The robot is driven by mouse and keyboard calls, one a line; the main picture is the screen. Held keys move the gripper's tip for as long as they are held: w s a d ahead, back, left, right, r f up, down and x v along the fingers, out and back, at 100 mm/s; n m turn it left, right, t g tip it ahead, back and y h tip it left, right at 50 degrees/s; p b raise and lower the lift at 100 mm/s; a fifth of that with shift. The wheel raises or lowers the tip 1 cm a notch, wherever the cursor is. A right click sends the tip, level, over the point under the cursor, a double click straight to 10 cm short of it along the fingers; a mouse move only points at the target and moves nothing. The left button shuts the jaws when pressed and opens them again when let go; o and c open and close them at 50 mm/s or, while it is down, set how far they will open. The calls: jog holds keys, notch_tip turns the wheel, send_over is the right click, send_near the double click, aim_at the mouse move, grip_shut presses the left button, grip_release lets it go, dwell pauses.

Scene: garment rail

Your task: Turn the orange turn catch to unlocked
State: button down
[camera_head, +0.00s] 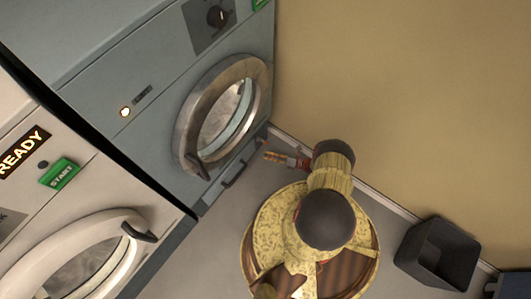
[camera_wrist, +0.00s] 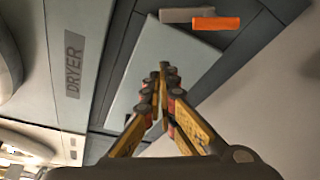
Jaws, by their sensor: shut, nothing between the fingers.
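The orange turn catch (camera_wrist: 215,23) shows at the top of the wrist view as a short orange bar. I cannot make out the catch in the head view. My gripper (camera_wrist: 164,68) is shut and empty, its fingertips in front of the pale panel. In the picture they are below and left of the catch and apart from it. In the head view my gripper (camera_head: 268,155) points left, by the lower right corner of the blue-grey dryer (camera_head: 150,90).
A white machine (camera_head: 60,190) stands at the left. The tan wall (camera_head: 410,90) is close on the right. A dark bin (camera_head: 440,252) stands on the floor at the right.

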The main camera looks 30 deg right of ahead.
aim_at(261, 140)
jog(key=b+x, duration=0.1)
jog(key=x, duration=0.6)
jog(key=shift+w+a+f, duration=0.25)
jog(key=shift+a, duration=0.05)
jog(key=shift+w+d+r+b, duration=0.2)
jog(key=shift+w+d+r, duration=0.15)
jog(key=shift+d, duration=0.2)
jog(key=shift+w+d+r+b, duration=0.2)
jog(key=shift+w+d+r, duration=0.15)
jog(key=shift+d, duration=0.2)
jog(key=shift+w+d+r, duration=0.2)
jog(key=shift+d+r, duration=0.1)
jog(key=shift+d, duration=0.15)
